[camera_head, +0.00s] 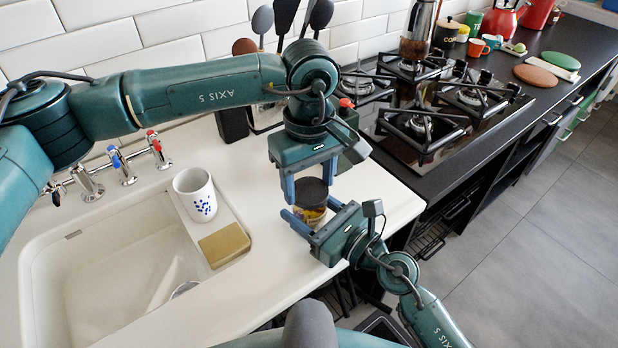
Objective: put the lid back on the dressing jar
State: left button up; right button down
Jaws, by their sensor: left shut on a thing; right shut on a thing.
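The dressing jar (309,214), glass with yellowish and dark contents, is between the fingers of my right gripper (314,212), which is shut on it from the front. The dark round lid (311,192) is directly above the jar's mouth. My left gripper (309,182) points down from above and is shut on the lid. Lid and jar look lined up and very close; I cannot tell whether they touch. The fingers hide parts of both.
A white mug with blue dots (196,195) and a yellow sponge (224,245) stand by the sink (110,270) at left. The gas hob (440,110) is to the right, with a coffee maker (418,30) on it. White counter near the sponge is clear.

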pick_arm(q)
jog(key=m, duration=1.3)
jog(key=o, duration=0.9)
jog(key=shift+o, duration=0.2)
jog(key=shift+r, duration=2.25)
jog(key=shift+c, duration=0.3)
